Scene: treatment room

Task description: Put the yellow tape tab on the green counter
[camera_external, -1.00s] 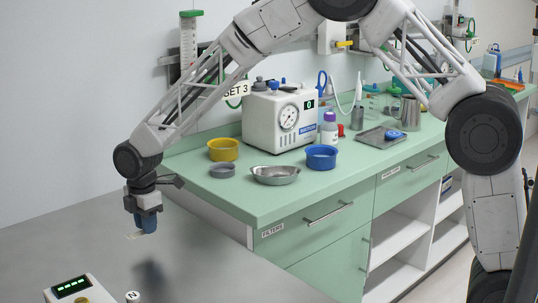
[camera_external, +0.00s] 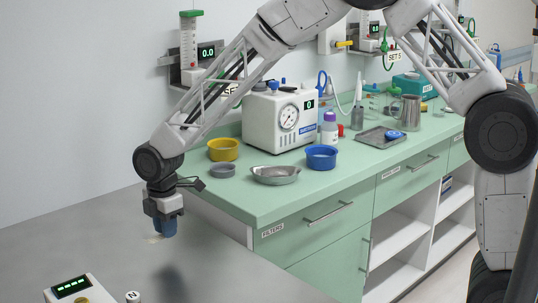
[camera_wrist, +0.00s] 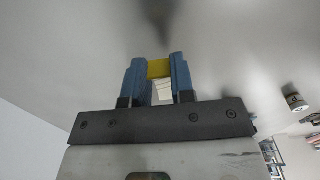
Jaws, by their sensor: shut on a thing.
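My gripper (camera_external: 164,233) is above the grey table, to the left of the green counter's front corner. In the wrist view its two blue fingers (camera_wrist: 159,72) are shut on the yellow tape tab (camera_wrist: 159,68), with a paler striped part of the tab between the fingers. In the external view only a small pale edge of the tab (camera_external: 153,238) shows beside the fingertips. The green counter (camera_external: 258,206) runs along the wall to the right of my gripper, and its near left corner is bare.
On the counter stand a yellow bowl (camera_external: 223,149), a small grey dish (camera_external: 222,170), a metal dish (camera_external: 275,174), a blue bowl (camera_external: 321,157) and a white gauge machine (camera_external: 284,120). A device with a green display (camera_external: 72,287) sits on the grey table (camera_external: 110,235).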

